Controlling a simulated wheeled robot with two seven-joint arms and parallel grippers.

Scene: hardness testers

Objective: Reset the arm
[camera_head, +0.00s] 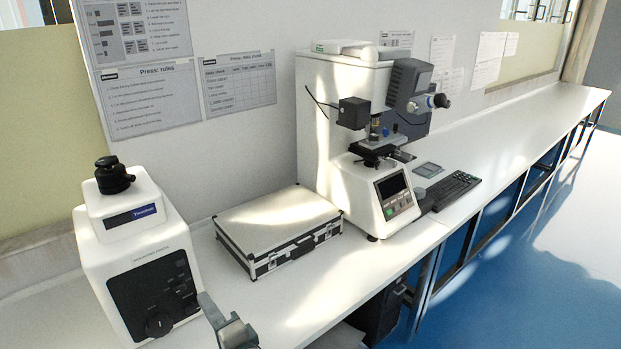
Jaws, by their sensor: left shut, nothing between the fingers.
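My left gripper (226,322) shows at the bottom edge of the head view, left of centre. It is shut and empty, close in front of the white press with a black front panel (150,270), and overlaps the bench in the picture. I cannot tell whether it touches anything. Most of my left arm is cut off by the frame. My right gripper is not in view. The white hardness tester (345,130) stands farther back on the bench, upright, with a small screen on its front.
A closed silver case (280,225) lies between the two machines. A black keyboard (450,190) lies right of the tester. The white bench (530,125) runs along the wall to the far right and is mostly clear there. Blue floor (520,270) is open at right.

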